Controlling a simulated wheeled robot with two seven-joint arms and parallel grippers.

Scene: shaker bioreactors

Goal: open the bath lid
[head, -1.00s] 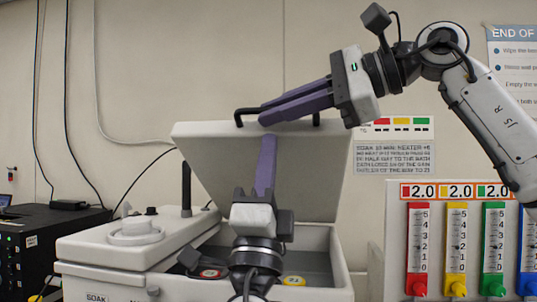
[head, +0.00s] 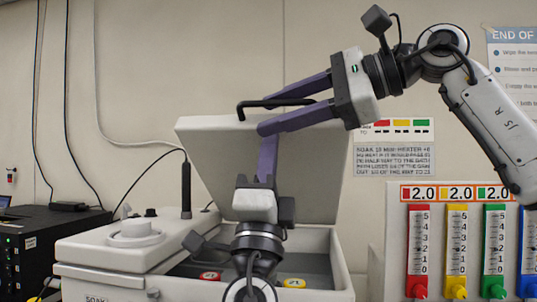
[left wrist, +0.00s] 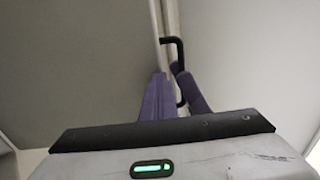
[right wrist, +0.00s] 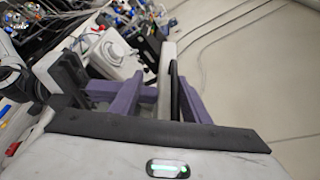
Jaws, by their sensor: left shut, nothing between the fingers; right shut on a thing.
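The bath lid (head: 215,160) is the pale grey panel raised steeply above the open bath (head: 340,275) in the head view. Its black handle (head: 250,104) is at the top edge and also shows in the left wrist view (left wrist: 166,42). My right gripper (head: 264,113) is at this edge, its purple fingers apart on either side of the handle and lid rim and shut on the handle. The right wrist view shows the handle (right wrist: 174,90) between them. My left gripper (head: 268,140) is shut and empty, pointing up in front of the lid's inner face, close to the right gripper's lower finger.
Inside the bath are a red-marked item (head: 209,276) and a yellow-marked item (head: 294,283). A white round knob (head: 135,230) is on the housing at left. A black box (head: 40,245) stands farther left. A rack of coloured gauges (head: 455,240) stands at right.

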